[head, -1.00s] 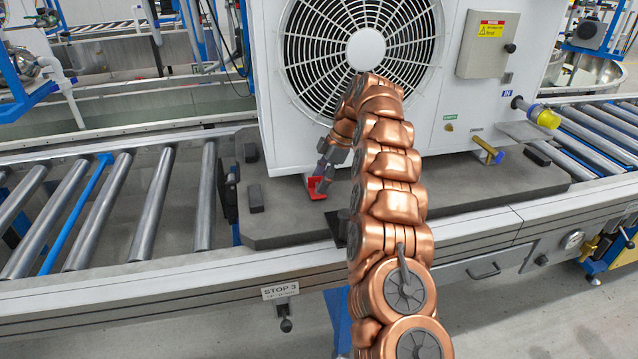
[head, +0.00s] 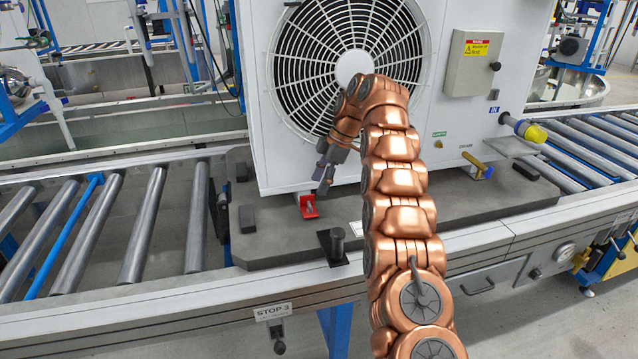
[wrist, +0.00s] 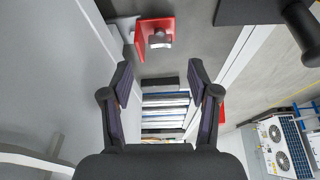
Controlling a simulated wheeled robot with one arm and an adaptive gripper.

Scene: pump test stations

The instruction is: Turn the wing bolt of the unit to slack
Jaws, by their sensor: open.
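The unit is a white cabinet (head: 440,110) with a large round fan grille, standing on a dark grey pallet (head: 275,240). A red bracket (head: 307,212) sits at its lower front edge on the pallet. In the wrist view the red bracket (wrist: 143,28) carries a small grey metal wing bolt (wrist: 160,40). My gripper (head: 325,181) is just above the bracket in the head view. In the wrist view my gripper (wrist: 160,78) is open and empty, with the wing bolt beyond the fingertips and toward the top of the picture. No contact shows.
A black post (head: 337,240) on a plate stands at the pallet's front edge, right of the bracket. Black blocks (head: 242,220) sit on the pallet's left. A yellow-capped pipe (head: 528,130) and a brass valve (head: 474,163) stick out at right. Rollers (head: 145,225) lie left.

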